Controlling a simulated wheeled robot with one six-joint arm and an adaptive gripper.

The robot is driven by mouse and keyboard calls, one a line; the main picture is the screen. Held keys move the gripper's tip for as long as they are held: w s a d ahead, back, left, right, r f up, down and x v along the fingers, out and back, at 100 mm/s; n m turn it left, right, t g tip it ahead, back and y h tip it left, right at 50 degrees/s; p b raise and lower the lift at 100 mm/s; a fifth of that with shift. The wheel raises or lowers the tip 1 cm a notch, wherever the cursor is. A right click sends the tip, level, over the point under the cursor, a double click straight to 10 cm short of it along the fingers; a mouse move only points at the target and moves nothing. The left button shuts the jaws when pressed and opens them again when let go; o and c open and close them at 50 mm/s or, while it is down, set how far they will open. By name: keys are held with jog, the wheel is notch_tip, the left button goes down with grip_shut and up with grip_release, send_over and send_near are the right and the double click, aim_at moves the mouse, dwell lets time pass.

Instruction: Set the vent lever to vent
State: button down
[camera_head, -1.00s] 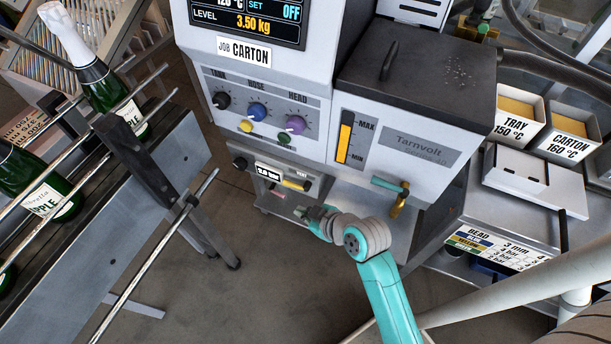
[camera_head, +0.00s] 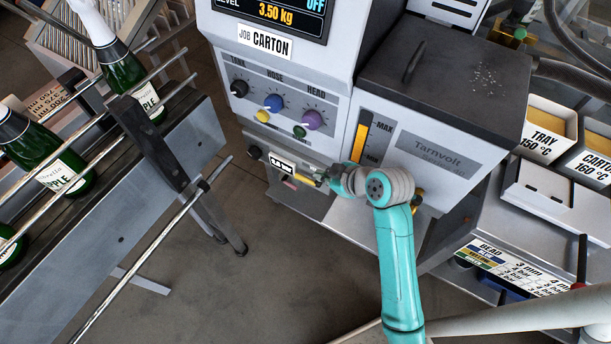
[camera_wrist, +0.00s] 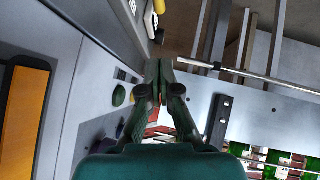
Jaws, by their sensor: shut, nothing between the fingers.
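The vent lever (camera_head: 304,180) has a yellow handle on the low front panel of the grey machine, right of a small white readout (camera_head: 281,162). It lies nearly level along the panel, and its right end is hard to see behind my gripper. My gripper (camera_head: 322,178) is shut and empty, close by the lever's right end. I cannot tell whether they touch. In the wrist view my gripper (camera_wrist: 161,70) shows its fingers together with nothing between them. A small yellow part at the top edge there may be the lever.
Coloured knobs (camera_head: 273,103) stand on the panel above the lever. A brass valve (camera_head: 418,203) is partly hidden behind my arm. A conveyor rail (camera_head: 150,263) with green bottles (camera_head: 44,160) is at left. Open floor lies between the conveyor and the machine.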

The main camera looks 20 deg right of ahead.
send_over(298, 175)
jog(key=s, duration=0.3)
notch_tip(298, 175, down, 7)
jog(key=shift+d+f, duration=0.3)
jog(key=shift+f, duration=0.55)
jog(key=shift+d+f, duration=0.25)
jog(key=shift+f, duration=0.6)
jog(key=shift+w, duration=0.25)
